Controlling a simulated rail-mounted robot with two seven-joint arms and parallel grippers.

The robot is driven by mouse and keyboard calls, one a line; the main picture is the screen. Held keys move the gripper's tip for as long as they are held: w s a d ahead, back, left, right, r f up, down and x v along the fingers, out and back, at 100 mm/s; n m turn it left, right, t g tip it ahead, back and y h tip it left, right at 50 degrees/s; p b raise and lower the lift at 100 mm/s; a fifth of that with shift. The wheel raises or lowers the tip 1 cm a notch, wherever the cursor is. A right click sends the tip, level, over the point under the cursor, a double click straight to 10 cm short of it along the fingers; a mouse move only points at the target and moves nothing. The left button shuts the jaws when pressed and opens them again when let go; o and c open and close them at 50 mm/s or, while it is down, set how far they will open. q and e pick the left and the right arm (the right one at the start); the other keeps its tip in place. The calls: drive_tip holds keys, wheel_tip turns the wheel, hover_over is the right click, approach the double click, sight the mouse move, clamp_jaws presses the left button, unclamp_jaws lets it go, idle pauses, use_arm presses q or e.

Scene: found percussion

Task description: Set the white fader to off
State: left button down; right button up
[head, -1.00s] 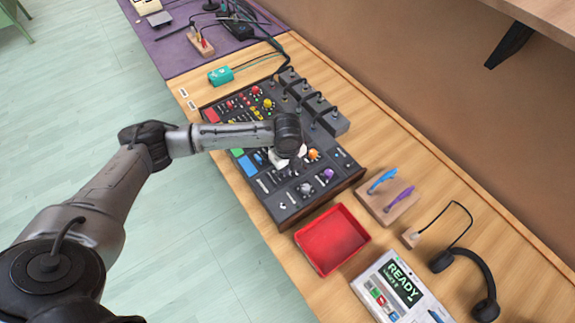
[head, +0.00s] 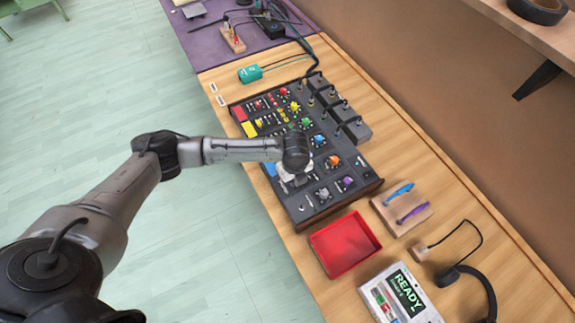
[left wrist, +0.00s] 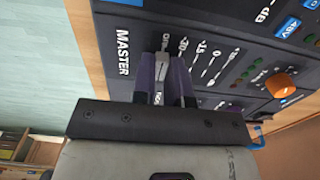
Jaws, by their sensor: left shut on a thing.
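The mixing console (head: 330,197) lies on the wooden bench with its knobs, buttons and faders. In the left wrist view the MASTER section (left wrist: 122,60) shows a scale from OFF through -30, -15 and 0. My left gripper (left wrist: 161,75) reaches down onto this section, its two dark fingers shut around a pale fader cap (left wrist: 161,66), which looks like the white fader. The cap is beside the OFF mark, at that end of the scale; its exact stop is hard to tell between the fingers. In the head view my left wrist hides the fader. My right gripper is not in view.
An orange knob (left wrist: 280,86) is right of the fingers. In the head view, a red tray (head: 344,243), a wooden block with blue and purple tools (head: 401,209), a READY display (head: 405,292) and headphones (head: 470,278) are nearby. Grey boxes (head: 347,121) line the console's back.

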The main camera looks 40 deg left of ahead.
use_arm(q)
drive_tip(key=shift+r, duration=0.1)
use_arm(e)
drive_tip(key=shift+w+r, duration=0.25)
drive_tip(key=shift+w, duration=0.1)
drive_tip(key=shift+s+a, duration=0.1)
use_arm(q)
drive_tip(key=c, duration=1.6)
unclamp_jaws()
drive_tip(key=o, duration=0.4)
drive_tip(key=shift+s+a, duration=0.1)
drive_tip(key=shift+s, duration=0.2)
drive_tip(key=shift+c, duration=0.2)
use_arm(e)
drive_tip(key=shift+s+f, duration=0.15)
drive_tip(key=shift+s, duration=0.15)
use_arm(q)
drive_tip(key=shift+o, duration=0.5)
drive_tip(key=shift+w, duration=0.15)
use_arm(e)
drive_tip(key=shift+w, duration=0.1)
use_arm(q)
wheel_tip(320, 180, up, 14)
drive_tip(key=p, duration=0.2)
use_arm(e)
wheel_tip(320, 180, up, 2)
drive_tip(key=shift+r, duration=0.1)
